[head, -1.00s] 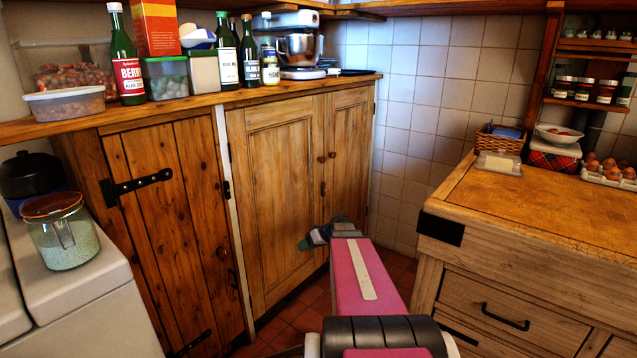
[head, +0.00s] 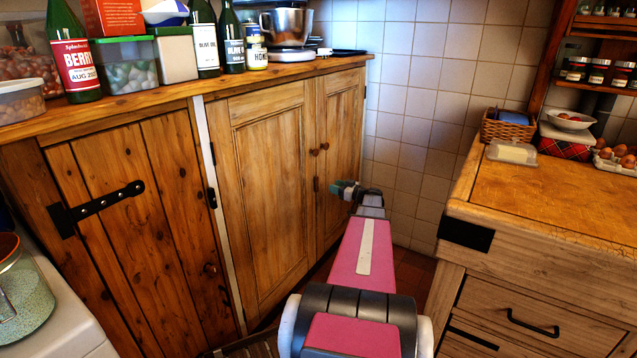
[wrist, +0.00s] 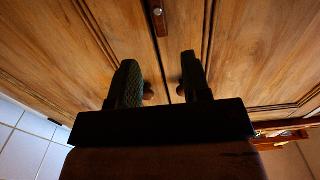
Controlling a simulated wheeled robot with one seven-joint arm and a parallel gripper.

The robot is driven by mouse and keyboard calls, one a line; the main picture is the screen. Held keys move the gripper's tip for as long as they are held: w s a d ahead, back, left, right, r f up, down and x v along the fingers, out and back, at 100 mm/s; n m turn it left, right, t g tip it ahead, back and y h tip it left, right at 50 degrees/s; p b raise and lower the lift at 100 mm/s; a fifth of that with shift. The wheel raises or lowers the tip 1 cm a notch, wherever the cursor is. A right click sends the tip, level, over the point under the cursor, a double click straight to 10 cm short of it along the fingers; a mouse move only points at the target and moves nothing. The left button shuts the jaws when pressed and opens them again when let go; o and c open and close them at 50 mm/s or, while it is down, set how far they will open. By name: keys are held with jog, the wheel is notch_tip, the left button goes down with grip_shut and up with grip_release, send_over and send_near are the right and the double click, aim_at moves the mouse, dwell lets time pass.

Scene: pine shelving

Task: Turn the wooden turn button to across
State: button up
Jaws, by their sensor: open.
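The wooden turn button (head: 316,184) is a small dark piece on the seam between the two pale cabinet doors, just below their round knobs (head: 319,149). In the wrist view the turn button (wrist: 158,22) shows at the top edge, partly cut off, with a pale screw head. It lies lengthwise along the seam, so upright. My gripper (head: 340,187) is in front of the right door, to the right of the button in the head view. In the wrist view its two fingers (wrist: 158,82) are apart and empty, with parts of the knobs visible between them.
A plank door (head: 130,215) with a black strap hinge stands at the left. Bottles and boxes line the shelf (head: 200,86) above the doors. A butcher-block counter (head: 540,205) is at the right. Floor room between is narrow.

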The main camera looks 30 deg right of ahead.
aim_at(316, 184)
jog(key=x, duration=0.9)
jog(key=shift+s, duration=0.1)
grip_shut()
